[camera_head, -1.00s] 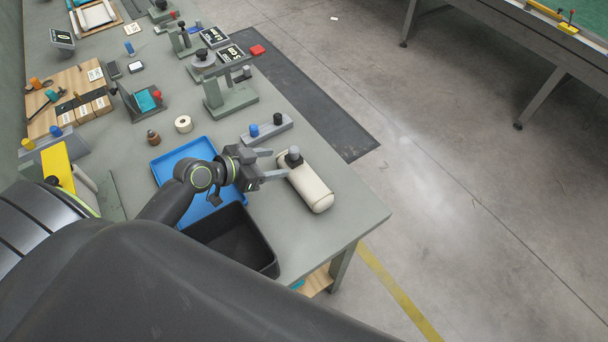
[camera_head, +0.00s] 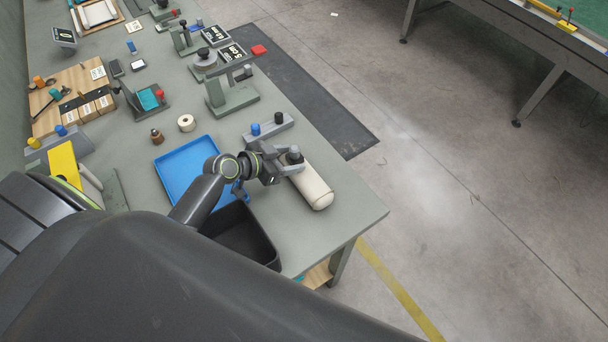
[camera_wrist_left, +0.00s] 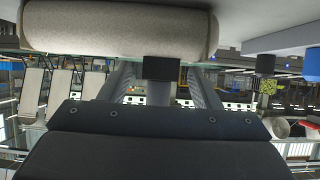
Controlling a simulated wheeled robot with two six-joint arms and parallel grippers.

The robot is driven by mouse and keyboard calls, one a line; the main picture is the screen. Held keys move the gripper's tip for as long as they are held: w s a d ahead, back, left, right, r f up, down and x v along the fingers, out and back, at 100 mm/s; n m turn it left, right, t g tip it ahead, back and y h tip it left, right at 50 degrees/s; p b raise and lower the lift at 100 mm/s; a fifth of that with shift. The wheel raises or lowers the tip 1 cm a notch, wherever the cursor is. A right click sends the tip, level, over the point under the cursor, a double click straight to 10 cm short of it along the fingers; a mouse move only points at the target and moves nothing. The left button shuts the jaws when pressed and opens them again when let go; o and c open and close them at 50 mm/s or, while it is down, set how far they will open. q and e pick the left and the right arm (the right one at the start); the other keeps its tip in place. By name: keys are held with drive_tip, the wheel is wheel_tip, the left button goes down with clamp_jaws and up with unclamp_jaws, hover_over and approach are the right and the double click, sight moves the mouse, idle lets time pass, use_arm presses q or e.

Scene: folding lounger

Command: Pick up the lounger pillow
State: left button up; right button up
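The lounger pillow (camera_head: 314,190) is a cream padded roll lying on the right end of the grey workbench. A dark grey knob (camera_head: 293,154) stands up from its far end. My left gripper (camera_head: 289,162) is level with the knob, at the pillow's far end. In the left wrist view the pillow (camera_wrist_left: 120,28) spans the top, and a dark block (camera_wrist_left: 161,68), the knob, sits between the two fingers of my left gripper (camera_wrist_left: 161,78). The fingers are apart, with gaps showing on both sides of it. My right gripper is not in view.
A blue tray (camera_head: 176,166) and a black bin (camera_head: 262,240) are beside my left forearm. A grey block with blue and dark pegs (camera_head: 268,129) lies just beyond the pillow. The bench top (camera_head: 345,205) right of the pillow is clear to its edge.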

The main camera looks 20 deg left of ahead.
use_arm(q)
drive_tip(key=c, duration=1)
